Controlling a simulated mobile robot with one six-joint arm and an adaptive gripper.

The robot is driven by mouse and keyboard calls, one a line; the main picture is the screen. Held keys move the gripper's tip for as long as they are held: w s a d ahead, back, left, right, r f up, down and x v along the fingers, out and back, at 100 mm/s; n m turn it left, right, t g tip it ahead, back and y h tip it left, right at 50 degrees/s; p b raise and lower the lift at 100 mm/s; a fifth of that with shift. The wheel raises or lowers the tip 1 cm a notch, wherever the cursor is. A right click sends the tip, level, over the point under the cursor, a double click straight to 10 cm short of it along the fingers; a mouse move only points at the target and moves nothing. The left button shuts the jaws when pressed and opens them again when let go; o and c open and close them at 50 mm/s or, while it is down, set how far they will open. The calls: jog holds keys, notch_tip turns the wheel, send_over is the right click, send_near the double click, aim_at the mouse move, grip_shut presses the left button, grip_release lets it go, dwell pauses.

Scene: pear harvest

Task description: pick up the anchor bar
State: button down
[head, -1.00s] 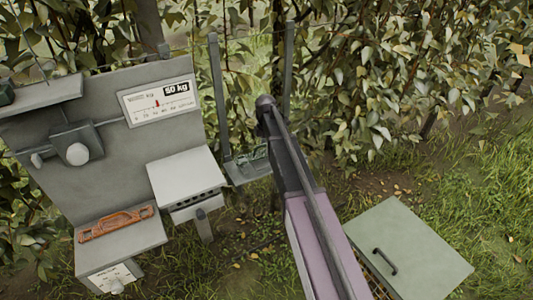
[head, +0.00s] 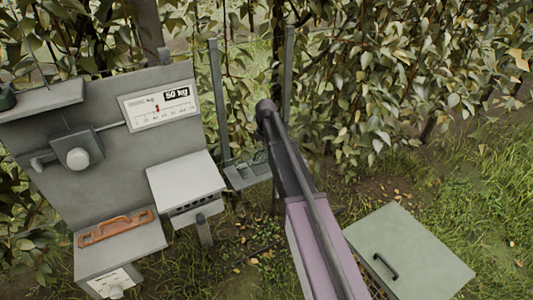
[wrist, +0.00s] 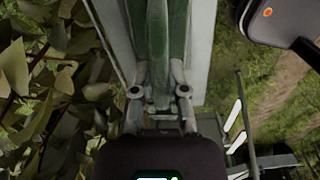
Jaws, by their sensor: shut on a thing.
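My gripper (wrist: 159,72) shows in the wrist view, its two fingers close together around a long green-grey piece (wrist: 176,25) that runs up out of the picture. This held piece looks like the anchor bar, but its ends are hidden and I cannot be sure from its shape. In the head view my arm reaches away from me, and its links hide the gripper and what it holds.
A grey board with a 50 kg scale (head: 160,108) stands at left. An orange tool (head: 115,229) lies on its lower shelf. A small tray (head: 238,178) sits between two posts. A green-lidded crate (head: 425,260) is at lower right. Leafy branches crowd the back.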

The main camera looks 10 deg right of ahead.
jog(key=shift+r, duration=0.15)
notch_tip(320, 180, up, 4)
jog(key=p, duration=0.3)
jog(key=shift+f+p, duration=0.25)
jog(key=shift+p, duration=0.15)
jog(key=s+r+p, duration=0.1)
jog(key=s, duration=1.5)
jog(key=shift+d, duration=0.1)
jog(key=shift+d, duration=0.75)
jog(key=shift+s, duration=0.2)
